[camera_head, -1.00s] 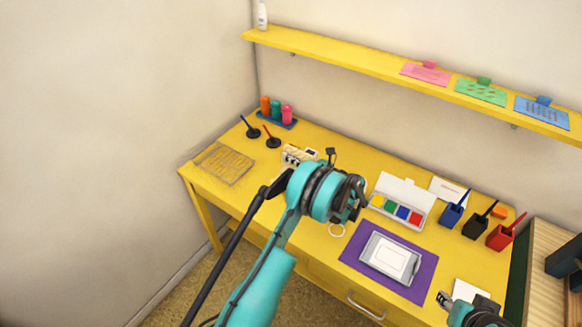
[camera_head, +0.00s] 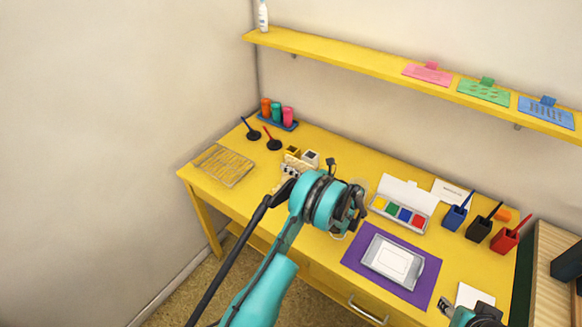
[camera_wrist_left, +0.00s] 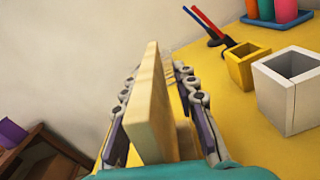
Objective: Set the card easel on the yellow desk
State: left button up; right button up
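My left gripper (camera_wrist_left: 158,72) is shut on a light wooden board, which looks like the card easel (camera_wrist_left: 150,110), with a finger on each side of it. The board stands on edge in the left wrist view; its lower end is hidden. In the head view, this gripper (camera_head: 289,171) is over the yellow desk (camera_head: 340,155), in front of two small boxes, and my teal arm hides much of it. I cannot tell whether the board touches the desk. My right gripper (camera_head: 446,303) is at the lower right, beside a white card; its opening is unclear.
A yellow box (camera_head: 291,153) and a white box (camera_head: 311,158) stand close to the left gripper. A slatted mat (camera_head: 223,166) lies at the desk's left. Two stamps (camera_head: 272,143) and colored bottles (camera_head: 277,114) stand behind. A purple mat (camera_head: 421,285) and ink palette (camera_head: 400,210) lie right.

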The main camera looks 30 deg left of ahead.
pick_arm(q)
jog(key=shift+r, duration=0.2)
jog(key=d+p, duration=0.3)
jog(key=d, duration=0.8)
jog(key=s+r+n+t+h, duration=0.1)
jog(key=s+r+n+h, duration=0.25)
jog(key=r, duration=0.35)
jog(key=s+r+n+t+h, duration=0.25)
jog(key=r+n+h, duration=0.2)
jog(key=r, duration=0.25)
jog(key=s+d+n+h, duration=0.3)
jog(key=s+n, duration=0.1)
jog(key=s, duration=0.3)
jog(key=s+d+n+t+h, duration=0.1)
jog(key=s+d+n+h, duration=0.2)
jog(key=s, duration=0.5)
jog(key=s+d+n+t+h, duration=0.1)
jog(key=s+d+n+h, duration=0.3)
jog(key=s+n, duration=0.3)
jog(key=shift+s+d+r, duration=0.2)
jog(key=shift+s+r, duration=0.25)
jog(key=shift+s, duration=0.3)
